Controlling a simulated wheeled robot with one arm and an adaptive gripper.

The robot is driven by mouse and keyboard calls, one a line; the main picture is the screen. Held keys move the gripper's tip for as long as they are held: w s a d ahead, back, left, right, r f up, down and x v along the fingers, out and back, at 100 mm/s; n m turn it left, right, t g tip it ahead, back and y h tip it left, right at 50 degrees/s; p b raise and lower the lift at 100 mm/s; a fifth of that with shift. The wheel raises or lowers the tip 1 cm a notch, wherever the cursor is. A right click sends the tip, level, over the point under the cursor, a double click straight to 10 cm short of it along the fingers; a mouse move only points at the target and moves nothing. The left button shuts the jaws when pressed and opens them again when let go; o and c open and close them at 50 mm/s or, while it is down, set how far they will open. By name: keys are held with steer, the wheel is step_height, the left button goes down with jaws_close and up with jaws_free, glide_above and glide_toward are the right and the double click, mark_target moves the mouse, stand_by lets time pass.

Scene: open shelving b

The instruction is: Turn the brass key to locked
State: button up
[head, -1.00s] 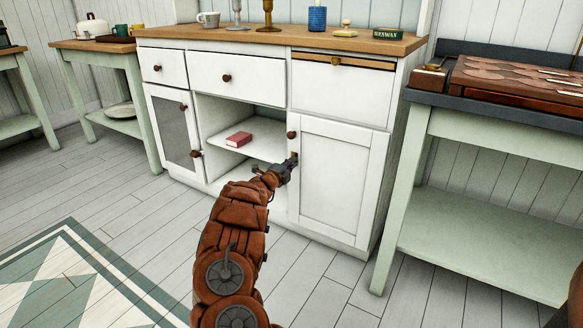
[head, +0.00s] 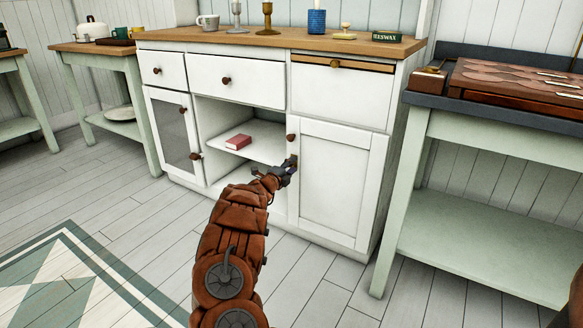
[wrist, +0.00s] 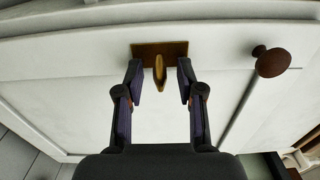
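The brass key (wrist: 160,72) sits in a brass lock plate (wrist: 146,48) on the white cabinet door (head: 338,180). In the wrist view the key's bow is a narrow upright shape at the middle of the plate. My gripper (wrist: 160,82) is open, with one finger on each side of the key and a visible gap on both sides. In the head view my gripper (head: 290,167) is at the door's upper left edge, below the door's round knob, and hides most of the key and plate.
The brown door knob (wrist: 271,61) is to the right of the lock in the wrist view. Left of the door, an open shelf holds a red book (head: 239,142). A green side table (head: 480,210) stands close on the right.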

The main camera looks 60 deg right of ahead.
steer(key=shift+a, duration=0.1)
steer(key=a, duration=1.1)
steer(key=shift+s+a, duration=0.25)
steer(key=shift+a, duration=0.15)
stand_by(0.3)
